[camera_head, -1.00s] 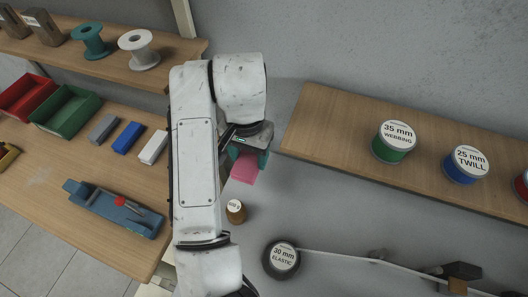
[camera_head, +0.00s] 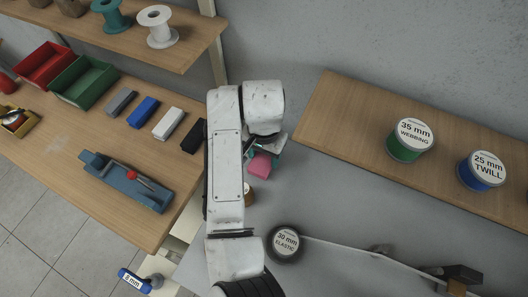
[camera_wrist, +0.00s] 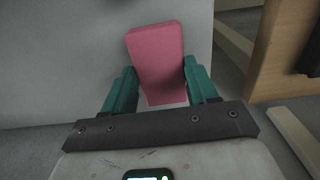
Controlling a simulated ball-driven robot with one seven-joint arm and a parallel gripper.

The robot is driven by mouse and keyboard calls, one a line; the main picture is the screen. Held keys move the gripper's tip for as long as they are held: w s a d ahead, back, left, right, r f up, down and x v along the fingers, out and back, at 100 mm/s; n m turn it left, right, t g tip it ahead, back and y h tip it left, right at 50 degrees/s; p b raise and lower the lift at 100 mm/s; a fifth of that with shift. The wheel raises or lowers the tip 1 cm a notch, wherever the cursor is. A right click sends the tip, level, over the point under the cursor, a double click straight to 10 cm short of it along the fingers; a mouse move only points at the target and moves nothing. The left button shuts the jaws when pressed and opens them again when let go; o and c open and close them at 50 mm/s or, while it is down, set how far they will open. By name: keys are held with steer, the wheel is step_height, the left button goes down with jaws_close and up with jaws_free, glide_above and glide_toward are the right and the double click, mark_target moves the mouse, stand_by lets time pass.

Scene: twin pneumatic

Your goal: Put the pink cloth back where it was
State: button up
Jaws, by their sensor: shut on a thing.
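The pink cloth (camera_wrist: 157,60) is a folded pink block. In the wrist view it stands between the two teal fingers of my gripper (camera_wrist: 160,92), which are shut on it. In the head view the pink cloth (camera_head: 260,164) shows just right of my arm, above the grey surface. My gripper (camera_head: 254,149) is partly hidden there behind my own wrist. I cannot tell how high the cloth is above the surface.
A wooden bench (camera_head: 60,165) on the left holds red and green bins, several small blocks and a blue fixture (camera_head: 128,183). A roll marked 30 mm elastic (camera_head: 285,243) and a brown spool (camera_head: 249,194) are near my arm. A shelf (camera_head: 340,115) holds labelled rolls.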

mark_target(264, 158)
steer(key=o, duration=0.9)
steer(key=shift+f, duration=0.15)
steer(key=shift+o, duration=0.2)
step_height(264, 158, up, 12)
stand_by(0.5)
